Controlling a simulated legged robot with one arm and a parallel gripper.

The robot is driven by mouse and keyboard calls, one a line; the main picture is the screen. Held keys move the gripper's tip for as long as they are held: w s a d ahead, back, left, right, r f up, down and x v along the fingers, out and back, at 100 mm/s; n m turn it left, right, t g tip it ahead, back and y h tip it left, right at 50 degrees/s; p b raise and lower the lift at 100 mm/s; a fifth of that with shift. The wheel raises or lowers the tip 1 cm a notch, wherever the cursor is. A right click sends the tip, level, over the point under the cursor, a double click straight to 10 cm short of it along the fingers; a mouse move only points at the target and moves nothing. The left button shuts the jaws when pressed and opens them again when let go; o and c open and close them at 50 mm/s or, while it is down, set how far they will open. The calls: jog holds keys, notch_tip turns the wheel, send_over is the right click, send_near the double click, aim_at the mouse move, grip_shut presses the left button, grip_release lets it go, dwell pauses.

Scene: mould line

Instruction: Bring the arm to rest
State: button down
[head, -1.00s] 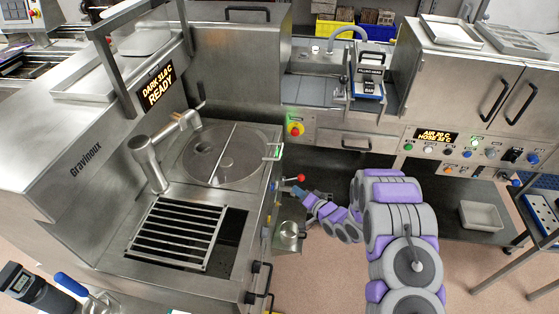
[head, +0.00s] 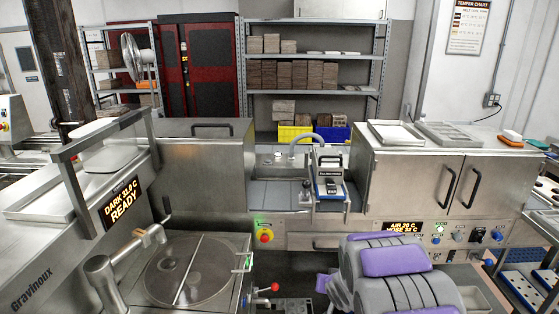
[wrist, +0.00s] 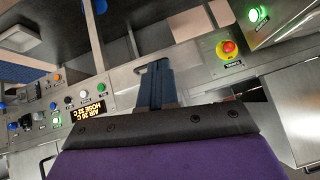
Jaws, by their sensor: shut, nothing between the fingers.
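My arm (head: 398,275) is purple and grey and rises at the bottom right of the head view. In that view my gripper is not clearly visible, hidden by the arm or below the frame. In the wrist view my gripper (wrist: 158,68) shows as dark blue fingers, together and empty, beyond the purple wrist housing. Behind the fingers is a steel machine front. I cannot tell how far the fingers are from it.
A red and yellow stop button (head: 264,236) and a control panel (head: 405,229) face me. The round tank (head: 192,270) with its lid stands at left. The steel cabinet (head: 425,170) stands at right, and shelving (head: 310,70) is behind. A red-knobbed lever (head: 275,287) is near the arm.

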jog(key=s+d+r+g+h, duration=0.1)
jog(key=s+d+r+g, duration=0.15)
jog(key=s+r, duration=0.75)
jog(key=s+d+r+g+h, duration=0.2)
jog(key=s+r+g, duration=0.15)
jog(key=s, duration=1.45)
jog(key=s+a+r+n+g+y, duration=0.1)
jog(key=s+a+g, duration=0.1)
jog(key=s, duration=0.7)
jog(key=s+a+r+g+y, duration=0.1)
jog(key=s+a+g, duration=0.1)
jog(key=s, duration=0.7)
jog(key=shift+s+a+r+n+g, duration=0.3)
jog(key=shift+s+a+n, duration=0.1)
jog(key=shift+a, duration=0.2)
jog(key=shift+w, duration=0.1)
